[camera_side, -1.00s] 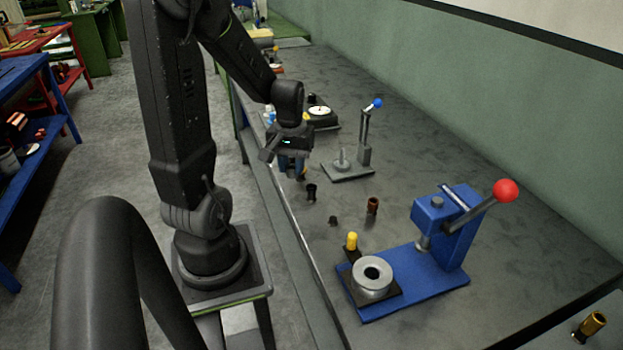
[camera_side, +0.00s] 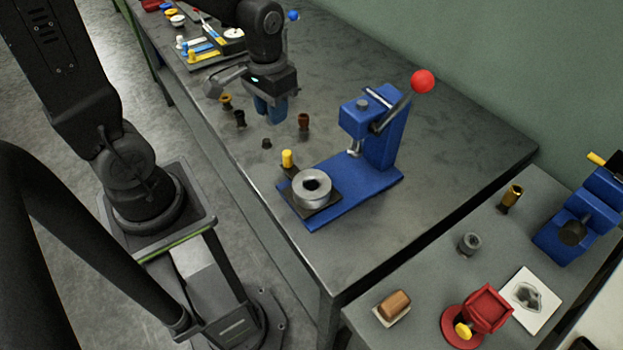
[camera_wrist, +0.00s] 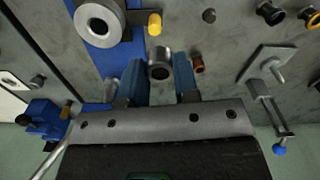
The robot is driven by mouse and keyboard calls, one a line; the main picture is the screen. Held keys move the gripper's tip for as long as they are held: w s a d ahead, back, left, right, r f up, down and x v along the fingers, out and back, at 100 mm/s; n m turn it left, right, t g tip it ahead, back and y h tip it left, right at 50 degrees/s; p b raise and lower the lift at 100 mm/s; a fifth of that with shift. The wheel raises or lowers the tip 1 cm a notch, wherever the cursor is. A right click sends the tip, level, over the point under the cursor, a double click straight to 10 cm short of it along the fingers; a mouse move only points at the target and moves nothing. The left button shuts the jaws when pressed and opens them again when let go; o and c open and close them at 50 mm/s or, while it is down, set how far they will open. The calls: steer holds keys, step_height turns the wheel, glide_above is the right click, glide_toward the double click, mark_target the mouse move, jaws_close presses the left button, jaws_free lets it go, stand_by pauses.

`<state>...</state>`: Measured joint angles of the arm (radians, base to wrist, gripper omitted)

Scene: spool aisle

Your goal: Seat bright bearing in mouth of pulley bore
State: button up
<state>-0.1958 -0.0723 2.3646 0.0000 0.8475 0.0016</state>
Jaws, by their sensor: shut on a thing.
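The pulley (camera_side: 325,187) is a round grey metal piece with its dark bore facing up. It sits on a black plate at the front of the blue press; the wrist view shows it at upper left (camera_wrist: 88,15). My gripper (camera_side: 270,117) is above the bench, behind the pulley and apart from it. In the wrist view its blue fingers (camera_wrist: 159,75) are shut on the bright bearing (camera_wrist: 160,54), a short silver cylinder with a dark hole. In the side view the fingers hide the bearing.
The blue press (camera_side: 382,150) has a red-knobbed lever (camera_side: 423,82). A black bushing (camera_side: 240,118), a brown bushing (camera_side: 303,121) and a small dark piece (camera_side: 267,143) stand near my gripper. Bench to the press's right is clear.

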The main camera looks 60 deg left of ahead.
glide_above(312, 186)
step_height(312, 186, down, 6)
steer(key=shift+s+f, duration=0.1)
steer(key=shift+f, duration=2.15)
steer(key=shift+f, duration=0.1)
steer(key=o, duration=0.9)
steer(key=shift+o, duration=0.2)
step_height(312, 186, up, 12)
steer(key=s+a+r+m+t, duration=0.2)
steer(key=s+a+r+t, duration=0.3)
steer(key=s+r, duration=0.3)
steer(key=shift+s+r+t, duration=0.3)
steer(key=shift+r, duration=0.7)
